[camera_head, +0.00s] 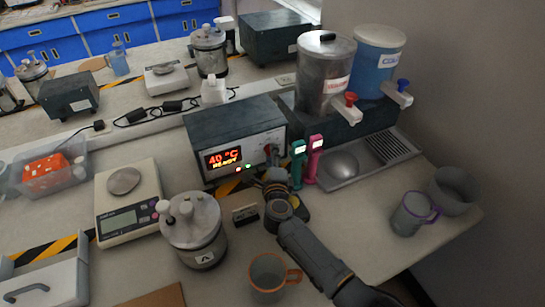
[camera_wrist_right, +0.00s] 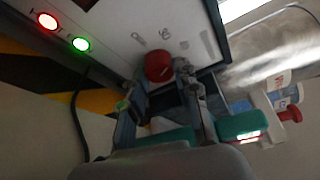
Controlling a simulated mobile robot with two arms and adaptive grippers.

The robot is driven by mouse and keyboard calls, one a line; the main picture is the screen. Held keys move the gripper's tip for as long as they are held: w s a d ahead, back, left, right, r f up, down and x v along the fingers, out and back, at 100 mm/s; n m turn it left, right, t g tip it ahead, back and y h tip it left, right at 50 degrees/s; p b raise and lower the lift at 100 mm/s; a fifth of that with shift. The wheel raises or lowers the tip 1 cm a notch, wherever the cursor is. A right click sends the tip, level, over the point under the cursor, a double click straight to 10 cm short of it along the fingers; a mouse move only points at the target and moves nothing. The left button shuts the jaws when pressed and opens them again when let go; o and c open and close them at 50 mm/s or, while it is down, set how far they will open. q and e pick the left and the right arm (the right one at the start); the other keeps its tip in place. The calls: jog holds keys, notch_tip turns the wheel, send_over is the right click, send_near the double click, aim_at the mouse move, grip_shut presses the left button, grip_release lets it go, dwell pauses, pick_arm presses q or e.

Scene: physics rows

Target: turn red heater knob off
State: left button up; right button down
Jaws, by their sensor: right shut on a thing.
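The heater (camera_head: 235,135) is a dark box with a white front panel and a display reading 40 °C READY in the head view. Its red knob (camera_wrist_right: 158,66) shows on the white panel in the right wrist view, between the tips of my right gripper (camera_wrist_right: 168,80). My right gripper is shut on the knob, with a finger at each side. A red light (camera_wrist_right: 47,21) and a green light (camera_wrist_right: 81,44) glow on the panel. My left gripper is not in view.
A green handheld device (camera_head: 297,165) and a pink one (camera_head: 312,160) stand close right of my right gripper. A lidded pot (camera_head: 194,232) and an orange-handled mug (camera_head: 270,277) stand in front. A scale (camera_head: 128,205) is at left.

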jog(key=shift+f, duration=0.1)
jog(key=c, duration=1)
grip_release()
